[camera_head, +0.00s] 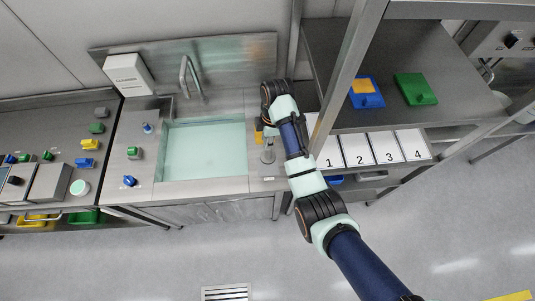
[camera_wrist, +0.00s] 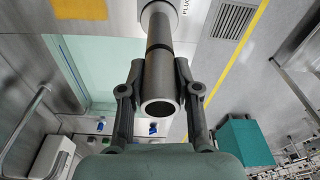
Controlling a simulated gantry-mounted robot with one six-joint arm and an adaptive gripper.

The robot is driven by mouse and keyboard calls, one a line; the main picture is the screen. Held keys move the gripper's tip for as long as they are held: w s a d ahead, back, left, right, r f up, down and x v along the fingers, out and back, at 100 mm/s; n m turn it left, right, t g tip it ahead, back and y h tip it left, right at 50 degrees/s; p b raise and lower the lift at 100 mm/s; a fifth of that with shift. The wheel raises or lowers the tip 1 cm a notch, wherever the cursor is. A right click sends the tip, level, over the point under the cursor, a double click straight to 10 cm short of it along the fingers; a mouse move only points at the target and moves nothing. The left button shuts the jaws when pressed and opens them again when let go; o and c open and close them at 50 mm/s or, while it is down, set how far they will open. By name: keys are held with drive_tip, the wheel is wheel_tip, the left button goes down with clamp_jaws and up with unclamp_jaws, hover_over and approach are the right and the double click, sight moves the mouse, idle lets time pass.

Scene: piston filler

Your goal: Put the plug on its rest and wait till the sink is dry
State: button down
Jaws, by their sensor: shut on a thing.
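The sink (camera_head: 205,152) holds pale green liquid, which also shows on the left of the wrist view (camera_wrist: 78,62). The plug (camera_head: 268,155) is a grey piece with a wide base and upright stem, on the counter right of the sink. In the wrist view, its dark tubular stem (camera_wrist: 160,65) runs between my fingers. My gripper (camera_wrist: 160,92) is shut on that stem near its open end. The plug's light round base lies beside a label reading PLUG. I cannot tell whether it fully touches its rest. In the head view my gripper (camera_head: 266,137) is partly hidden by my arm.
A faucet (camera_head: 188,75) stands behind the sink, with a white dispenser (camera_head: 127,74) to its left. Blue knobs (camera_head: 129,181) and a green button (camera_head: 134,152) sit left of the sink. A shelf with blue (camera_head: 366,98) and green (camera_head: 415,89) items stands right, above numbered cards (camera_head: 356,150).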

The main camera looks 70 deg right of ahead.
wheel_tip(320, 180, down, 8)
drive_tip(key=shift+f+b, duration=0.15)
drive_tip(key=shift+b, duration=0.25)
drive_tip(key=shift+f, duration=0.2)
drive_tip(key=c, duration=0.8)
unclamp_jaws()
drive_tip(key=r, duration=0.8)
drive_tip(key=s+d+r, duration=0.1)
drive_tip(key=r, duration=0.3)
drive_tip(key=shift+r+p, duration=0.15)
drive_tip(key=shift+p, duration=0.25)
drive_tip(key=shift+s, duration=0.1)
drive_tip(key=shift+a, duration=0.1)
